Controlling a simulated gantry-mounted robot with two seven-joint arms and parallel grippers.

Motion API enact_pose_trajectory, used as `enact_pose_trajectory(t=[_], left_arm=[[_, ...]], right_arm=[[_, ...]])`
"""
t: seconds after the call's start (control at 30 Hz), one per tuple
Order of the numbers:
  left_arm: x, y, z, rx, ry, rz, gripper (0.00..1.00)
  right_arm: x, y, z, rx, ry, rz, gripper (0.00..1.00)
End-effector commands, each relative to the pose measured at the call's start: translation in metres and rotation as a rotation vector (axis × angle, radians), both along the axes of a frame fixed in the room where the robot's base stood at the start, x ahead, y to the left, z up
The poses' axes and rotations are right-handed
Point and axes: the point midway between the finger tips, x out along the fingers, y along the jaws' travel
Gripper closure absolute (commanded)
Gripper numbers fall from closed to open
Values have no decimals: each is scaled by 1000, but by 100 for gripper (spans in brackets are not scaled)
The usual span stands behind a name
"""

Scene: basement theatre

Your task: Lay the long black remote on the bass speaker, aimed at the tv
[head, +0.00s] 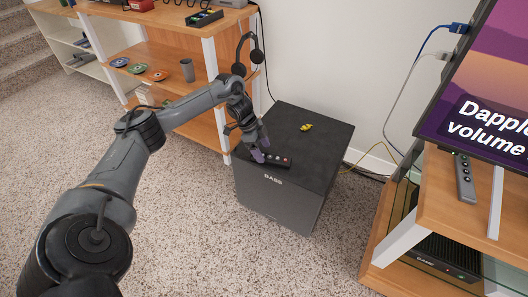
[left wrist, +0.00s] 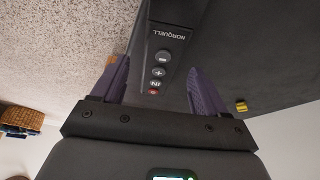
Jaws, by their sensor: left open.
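The long black remote (head: 278,160) lies on top of the black bass speaker (head: 318,148), near its front edge above the BASS lettering. It runs roughly left to right, with its right end toward the tv (head: 495,75) at the right. My left gripper (head: 262,150) is at the remote's left end, with purple fingers open. In the left wrist view the remote (left wrist: 168,40) reaches in between the two spread fingers, its buttons and NORQUELL lettering facing up. Whether a finger touches it I cannot tell. My right gripper is not in view.
A small yellow object (head: 306,127) sits on the speaker behind the remote. A second, grey remote (head: 464,178) lies on the wooden tv stand (head: 440,205). A wooden shelf (head: 165,52) with headphones, cup and discs stands behind my left arm. The speaker's right part is clear.

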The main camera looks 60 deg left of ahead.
Motion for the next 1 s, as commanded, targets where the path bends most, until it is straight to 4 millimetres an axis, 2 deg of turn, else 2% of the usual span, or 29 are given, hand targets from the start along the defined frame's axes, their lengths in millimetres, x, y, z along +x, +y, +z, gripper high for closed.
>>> enact_pose_trajectory(t=[0.03, 0.2, 0.43, 0.63, 1.0], left_arm=[[-3, 4, 14, 3, -1, 1, 26], [-11, 13, 44, 2, -1, 2, 26], [-20, 22, 75, 1, 0, 0, 26], [-24, 26, 87, 0, 0, -1, 26], [-25, 26, 89, 0, 0, -1, 26]], right_arm=[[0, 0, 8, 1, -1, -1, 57], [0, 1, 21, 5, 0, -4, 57], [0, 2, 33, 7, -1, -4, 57], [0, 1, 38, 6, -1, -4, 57], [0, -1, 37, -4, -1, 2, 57]])
